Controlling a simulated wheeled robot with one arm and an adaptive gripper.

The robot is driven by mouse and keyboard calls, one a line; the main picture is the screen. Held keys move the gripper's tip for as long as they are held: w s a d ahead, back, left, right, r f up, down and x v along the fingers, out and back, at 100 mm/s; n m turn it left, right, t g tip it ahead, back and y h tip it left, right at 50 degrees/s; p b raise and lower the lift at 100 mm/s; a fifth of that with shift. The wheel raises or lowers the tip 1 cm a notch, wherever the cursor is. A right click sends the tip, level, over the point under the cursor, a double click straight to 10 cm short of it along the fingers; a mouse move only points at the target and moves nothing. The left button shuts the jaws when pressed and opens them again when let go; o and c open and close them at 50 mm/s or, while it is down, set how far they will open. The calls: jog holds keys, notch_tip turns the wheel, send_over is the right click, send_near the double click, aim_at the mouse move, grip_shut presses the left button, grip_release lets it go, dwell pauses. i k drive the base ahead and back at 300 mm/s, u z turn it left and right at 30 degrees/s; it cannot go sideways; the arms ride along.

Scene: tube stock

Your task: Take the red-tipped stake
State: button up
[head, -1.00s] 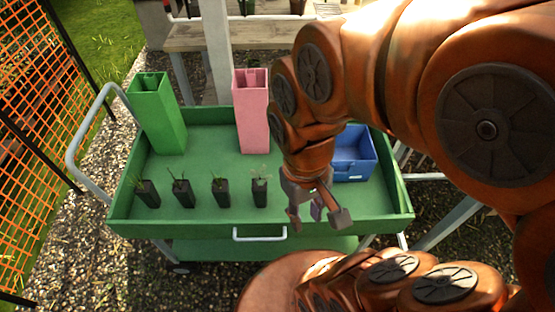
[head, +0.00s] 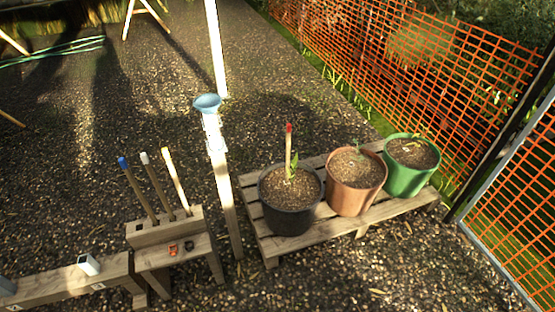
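The red-tipped stake (head: 288,150) stands upright in the soil of a black pot (head: 291,221), beside a small green plant. The pot is at the left end of a slatted wooden bench (head: 310,241). My gripper is not in the head view now, so its state is hidden.
A terracotta pot (head: 354,189) and a green pot (head: 411,172) stand to the right on the bench. A wooden rack (head: 160,234) at lower left holds a blue-tipped stake (head: 137,189) and two other stakes. A post with a blue funnel (head: 207,102) stands between. Orange mesh fence (head: 410,55) bounds the right.

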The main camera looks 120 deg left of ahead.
aim_at(289, 126)
jog(key=u, duration=0.75)
jog(key=k, duration=1)
jog(key=u, duration=1.5)
jog(key=i, duration=0.7)
jog(key=u, duration=1.2)
jog(key=i, duration=1.45)
jog(key=u, duration=0.15)
